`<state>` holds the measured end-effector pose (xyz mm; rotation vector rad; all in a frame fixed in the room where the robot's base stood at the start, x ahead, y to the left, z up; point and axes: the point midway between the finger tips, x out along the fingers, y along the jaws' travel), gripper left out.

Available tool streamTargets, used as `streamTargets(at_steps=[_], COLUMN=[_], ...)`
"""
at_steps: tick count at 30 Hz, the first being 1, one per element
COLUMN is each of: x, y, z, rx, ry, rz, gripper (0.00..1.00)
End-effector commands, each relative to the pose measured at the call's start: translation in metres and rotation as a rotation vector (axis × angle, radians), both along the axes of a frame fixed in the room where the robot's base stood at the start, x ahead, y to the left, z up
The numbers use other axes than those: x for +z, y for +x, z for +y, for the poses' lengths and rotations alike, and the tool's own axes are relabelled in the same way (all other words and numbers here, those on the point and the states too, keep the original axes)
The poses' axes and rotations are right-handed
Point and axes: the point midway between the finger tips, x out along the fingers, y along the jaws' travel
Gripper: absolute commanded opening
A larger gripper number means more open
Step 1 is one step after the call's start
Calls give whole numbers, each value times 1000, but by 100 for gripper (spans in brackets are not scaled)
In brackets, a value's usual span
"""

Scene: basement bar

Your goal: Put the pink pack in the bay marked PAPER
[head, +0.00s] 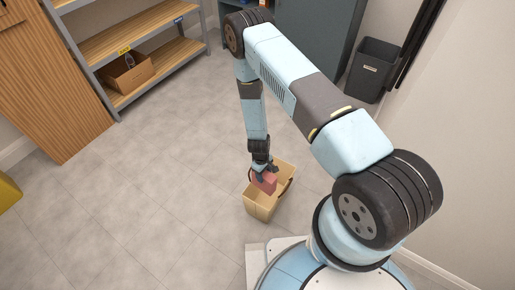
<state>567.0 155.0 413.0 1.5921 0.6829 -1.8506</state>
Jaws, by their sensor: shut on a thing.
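A pink pack (267,183) is held in my gripper (262,172), just above or inside the opening of a cardboard box (262,206) on the floor. My gripper is shut on the pack and points down. I cannot tell whether the pack touches the box. A shelf unit (142,48) stands at the upper left with small labels on its shelf edges. One label is yellow (124,50) and one is blue (179,19); their words are too small to read.
Another cardboard box (130,75) sits on the lower shelf. A wooden cabinet (50,85) stands left of the shelves. A dark bin (374,69) stands by the right wall, near a dark grey cabinet (300,30).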

Motion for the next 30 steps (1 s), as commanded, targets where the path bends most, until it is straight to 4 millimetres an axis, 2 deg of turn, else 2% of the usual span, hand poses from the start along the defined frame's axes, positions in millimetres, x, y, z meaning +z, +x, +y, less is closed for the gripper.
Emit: streamTargets(at_steps=[8, 13, 17, 21, 30], x=[4, 26, 60, 104, 203], y=[2, 24, 53, 83, 130], z=[-1, -10, -24, -44, -93], rx=[-6, -58, -143, -248, -484], ry=[0, 2, 4, 5, 4], rz=[-1, -8, -14, -18, -19], gripper=[4, 4, 4, 4, 4])
